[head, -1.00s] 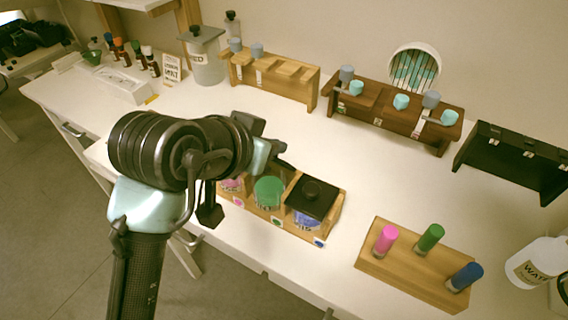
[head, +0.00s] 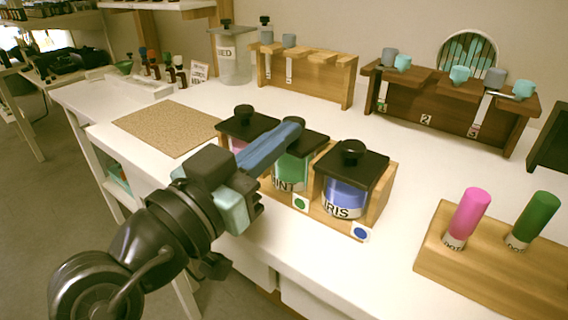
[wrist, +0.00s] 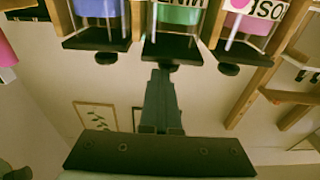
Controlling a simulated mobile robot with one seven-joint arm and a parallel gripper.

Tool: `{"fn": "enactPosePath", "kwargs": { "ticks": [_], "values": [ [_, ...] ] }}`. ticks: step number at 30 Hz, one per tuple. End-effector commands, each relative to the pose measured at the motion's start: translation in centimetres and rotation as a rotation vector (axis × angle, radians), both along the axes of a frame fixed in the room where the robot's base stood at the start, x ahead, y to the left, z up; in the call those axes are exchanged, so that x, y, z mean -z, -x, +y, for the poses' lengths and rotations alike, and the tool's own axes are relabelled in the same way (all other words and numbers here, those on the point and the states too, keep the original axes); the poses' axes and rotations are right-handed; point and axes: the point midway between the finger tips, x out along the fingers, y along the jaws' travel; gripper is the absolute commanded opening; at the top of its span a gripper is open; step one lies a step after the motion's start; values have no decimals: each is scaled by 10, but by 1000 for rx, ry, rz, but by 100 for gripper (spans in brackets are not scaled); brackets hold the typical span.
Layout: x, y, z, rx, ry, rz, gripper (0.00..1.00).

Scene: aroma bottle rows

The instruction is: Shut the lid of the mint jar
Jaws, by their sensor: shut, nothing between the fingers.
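The mint jar (head: 290,172), with green contents, stands in the middle of a wooden holder. Its black lid (head: 313,142) lies flat over the top, partly hidden by my fingers. My gripper (head: 298,127) is shut and empty, with its fingertips at the mint lid. In the wrist view, which is upside down, the fingertips (wrist: 160,72) reach the mint lid (wrist: 172,47) near its middle. Its knob is hidden, and I cannot tell whether the fingers press on it. The mint jar's green side (wrist: 180,15) also shows there.
The blue iris jar (head: 346,196) is to the right and the pink rose jar (head: 237,144) to the left, both with black knobbed lids on. A block with pink and green bottles (head: 450,248) stands at right. A cork mat (head: 165,129) lies bare at left.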

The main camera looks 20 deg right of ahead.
Motion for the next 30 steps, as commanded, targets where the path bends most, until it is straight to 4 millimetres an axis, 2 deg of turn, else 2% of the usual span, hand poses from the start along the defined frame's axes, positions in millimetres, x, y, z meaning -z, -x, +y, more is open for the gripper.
{"fn": "enactPosePath", "kwargs": {
  "ticks": [1,8,18,30],
  "values": [
    [16,0,-2,4,22,-14,0],
    [24,2,0,5,116,-87,0],
    [25,3,3,2,194,-150,0],
    [23,3,3,2,208,-161,0]
  ]
}}
